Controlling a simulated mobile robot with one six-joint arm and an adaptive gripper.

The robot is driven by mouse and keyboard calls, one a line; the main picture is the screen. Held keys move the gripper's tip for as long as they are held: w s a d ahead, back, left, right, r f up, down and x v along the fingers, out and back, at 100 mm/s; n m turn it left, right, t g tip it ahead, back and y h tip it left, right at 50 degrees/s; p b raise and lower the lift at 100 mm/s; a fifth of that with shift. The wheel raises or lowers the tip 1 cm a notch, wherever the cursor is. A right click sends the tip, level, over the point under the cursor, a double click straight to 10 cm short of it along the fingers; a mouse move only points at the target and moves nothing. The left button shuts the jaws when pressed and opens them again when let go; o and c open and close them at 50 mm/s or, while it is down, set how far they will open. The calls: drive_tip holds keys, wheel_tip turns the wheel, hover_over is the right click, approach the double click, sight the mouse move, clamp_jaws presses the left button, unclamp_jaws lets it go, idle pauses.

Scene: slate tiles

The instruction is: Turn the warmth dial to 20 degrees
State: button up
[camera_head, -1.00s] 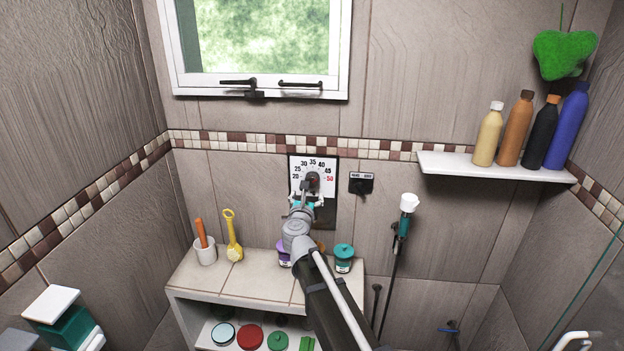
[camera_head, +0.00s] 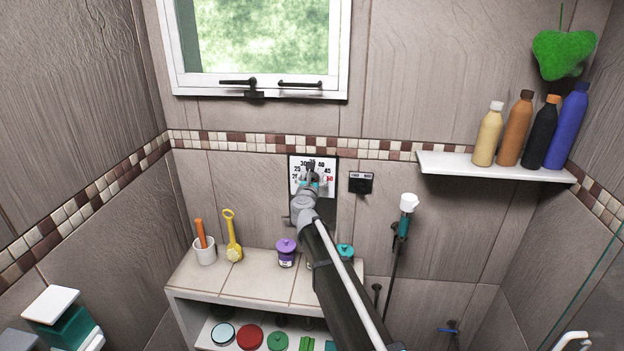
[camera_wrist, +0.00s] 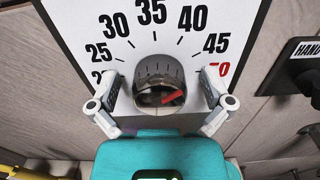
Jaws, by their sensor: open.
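The warmth dial is a dark round knob (camera_wrist: 160,75) on a white scale plate (camera_wrist: 85,15), which also shows on the wall in the head view (camera_head: 331,163). The numbers run from 20 at lower left over 35 at the top to a red 50 at right. The knob's red pointer mark slants right and slightly up, roughly toward 50. My gripper (camera_wrist: 160,88) is open, with one finger left and one right of the knob. A gap seems to show between each finger and the knob. In the head view my gripper (camera_head: 313,177) covers most of the dial.
A small black switch (camera_head: 361,183) sits right of the plate. A tiled ledge (camera_head: 235,278) below holds a purple-lidded jar (camera_head: 286,252), a teal-lidded jar, a cup and a yellow brush. A hand shower (camera_head: 406,215) hangs to the right. A bottle shelf (camera_head: 440,163) is further right.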

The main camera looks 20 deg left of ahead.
drive_tip(key=c, duration=1.1)
drive_tip(key=shift+a, duration=0.1)
